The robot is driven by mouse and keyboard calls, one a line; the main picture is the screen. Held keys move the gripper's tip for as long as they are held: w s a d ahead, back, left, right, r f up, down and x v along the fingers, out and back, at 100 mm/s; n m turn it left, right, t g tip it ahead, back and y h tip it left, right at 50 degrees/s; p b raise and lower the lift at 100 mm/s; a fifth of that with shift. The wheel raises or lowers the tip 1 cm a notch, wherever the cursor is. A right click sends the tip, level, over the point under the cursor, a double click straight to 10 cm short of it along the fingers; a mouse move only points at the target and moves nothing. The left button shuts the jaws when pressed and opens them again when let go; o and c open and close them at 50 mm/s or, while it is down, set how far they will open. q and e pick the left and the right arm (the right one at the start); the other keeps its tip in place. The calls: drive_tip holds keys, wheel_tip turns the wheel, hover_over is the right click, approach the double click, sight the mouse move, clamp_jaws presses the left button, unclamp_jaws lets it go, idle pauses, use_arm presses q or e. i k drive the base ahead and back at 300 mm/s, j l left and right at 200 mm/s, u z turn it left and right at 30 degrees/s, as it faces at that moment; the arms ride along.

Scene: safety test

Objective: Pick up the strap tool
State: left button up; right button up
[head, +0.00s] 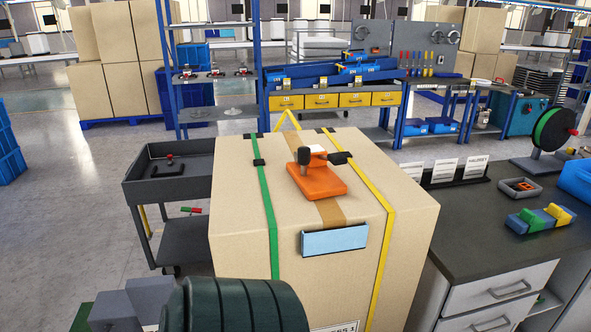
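The strap tool (318,178) has an orange base with a dark upright knob and a black handle pointing right. It rests on top of a large cardboard box (245,215), near the middle of its top face, over the brown tape. A green strap (266,205) runs over the box on the left and a yellow strap (376,190) on the right. Neither of my grippers shows in the head view.
A dark ribbed cylinder (235,305) and grey blocks (130,302) fill the lower left foreground. A dark cart (170,215) stands left of the box. A workbench (490,220) with a strap reel (548,130) stands right. Shelving (205,70) is behind.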

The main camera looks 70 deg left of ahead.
sight(316, 180)
drive_tip(key=u, duration=2.15)
